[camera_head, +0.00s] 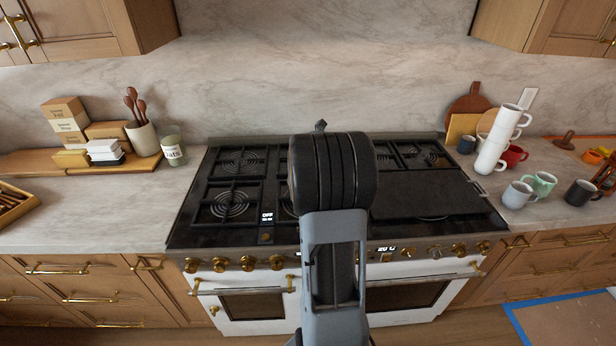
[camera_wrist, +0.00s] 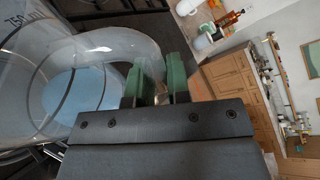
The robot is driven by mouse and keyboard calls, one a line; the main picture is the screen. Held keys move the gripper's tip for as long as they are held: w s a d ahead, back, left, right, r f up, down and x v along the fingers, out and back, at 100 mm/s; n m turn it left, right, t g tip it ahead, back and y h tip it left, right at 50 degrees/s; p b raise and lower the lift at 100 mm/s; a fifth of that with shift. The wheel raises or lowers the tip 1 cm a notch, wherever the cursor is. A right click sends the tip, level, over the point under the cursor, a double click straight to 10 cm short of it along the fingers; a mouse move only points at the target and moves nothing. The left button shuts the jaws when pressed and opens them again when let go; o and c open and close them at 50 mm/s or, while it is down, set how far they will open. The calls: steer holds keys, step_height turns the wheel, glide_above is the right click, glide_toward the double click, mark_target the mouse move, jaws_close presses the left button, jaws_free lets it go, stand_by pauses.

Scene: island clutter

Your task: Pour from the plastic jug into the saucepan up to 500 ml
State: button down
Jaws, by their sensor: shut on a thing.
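In the wrist view, the clear plastic jug (camera_wrist: 30,65) fills the left side, with dark measuring marks and "750 ml" printed on its wall. Pale blue liquid (camera_wrist: 90,90) shows inside it. My gripper (camera_wrist: 157,78), with green fingers, is shut on the jug's handle. The jug looks tilted in this view, but the wrist camera is rolled, so its true tilt is unclear. In the head view, my arm hides the gripper and the jug. I cannot make out the saucepan in either view; my arm covers the middle of the stove.
The stove (camera_head: 233,265) has black grates and a flat griddle (camera_head: 430,196) at right. On the right counter are stacked white mugs (camera_head: 497,145), a green mug (camera_head: 543,182) and a black mug (camera_head: 580,192). On the left are boxes (camera_head: 70,112), a utensil crock (camera_head: 141,138) and a glass jar (camera_head: 173,147).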

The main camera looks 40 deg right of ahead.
steer(key=b, duration=0.1)
steer(key=f+m+b, duration=0.1)
steer(key=shift+s+d+f+t+b, duration=0.1)
steer(key=shift+s+f+t+b, duration=0.1)
steer(key=shift+s+t+b, duration=0.1)
steer(key=shift+s+f+m+t+y+b, duration=0.2)
steer(key=shift+f+m+t+y+b, duration=0.15)
steer(key=shift+m+b, duration=0.45)
steer(key=shift+r, duration=0.15)
step_height(320, 180, down, 2)
steer(key=b, duration=0.2)
steer(key=m+t+b, duration=0.1)
steer(key=b, duration=0.1)
steer(key=shift+w+f+m+y, duration=0.15)
steer(key=shift+f+m+y, duration=0.1)
steer(key=shift+m, duration=0.05)
steer(key=shift+w+f+m+t+b, duration=0.15)
steer(key=shift+f+m+t+b, duration=0.3)
steer(key=shift+b, duration=0.55)
steer(key=shift+w+f+m+y+b, duration=0.1)
steer(key=shift+m+y+b, duration=0.15)
steer(key=shift+y+b, duration=0.05)
